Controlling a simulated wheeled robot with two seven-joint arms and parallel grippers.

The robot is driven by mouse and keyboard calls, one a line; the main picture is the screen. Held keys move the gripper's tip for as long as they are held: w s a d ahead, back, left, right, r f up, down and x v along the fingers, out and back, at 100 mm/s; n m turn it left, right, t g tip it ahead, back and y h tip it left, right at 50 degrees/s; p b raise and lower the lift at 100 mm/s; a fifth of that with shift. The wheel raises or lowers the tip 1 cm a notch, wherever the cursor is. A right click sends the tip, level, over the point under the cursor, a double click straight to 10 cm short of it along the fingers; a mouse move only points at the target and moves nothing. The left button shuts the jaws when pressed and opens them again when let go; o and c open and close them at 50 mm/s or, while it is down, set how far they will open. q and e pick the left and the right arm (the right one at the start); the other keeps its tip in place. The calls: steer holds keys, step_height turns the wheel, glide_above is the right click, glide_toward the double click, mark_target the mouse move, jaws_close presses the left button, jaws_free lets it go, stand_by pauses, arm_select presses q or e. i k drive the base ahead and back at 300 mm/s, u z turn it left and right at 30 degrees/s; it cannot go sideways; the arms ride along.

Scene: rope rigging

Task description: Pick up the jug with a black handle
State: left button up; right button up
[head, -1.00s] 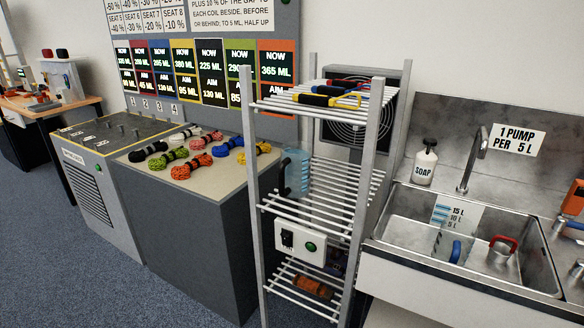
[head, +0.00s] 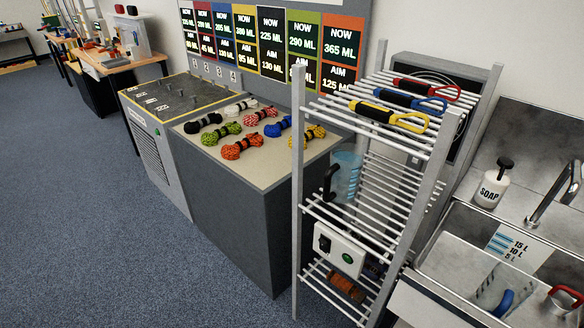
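A clear bluish jug with a black handle (head: 346,176) stands upright on the middle shelf of the grey slatted rack (head: 297,150). Its handle points left, towards the rack's front left post. A second clear jug, with a blue handle (head: 497,300), is in the sink at the lower right. A red handle (head: 566,294) shows beside it at the picture's right edge. Neither of my grippers shows in the head view.
The rack's top shelf holds tools with red, blue and yellow handles (head: 392,116). A white box (head: 340,250) sits on a lower shelf. Several rope coils (head: 241,147) lie on the counter left of the rack. A soap bottle (head: 491,185) stands by the sink. Blue carpet (head: 120,260) is clear at left.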

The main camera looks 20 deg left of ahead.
mark_target(342, 179)
steer(key=u, duration=0.25)
steer(key=i, duration=1.05)
steer(key=z, duration=0.4)
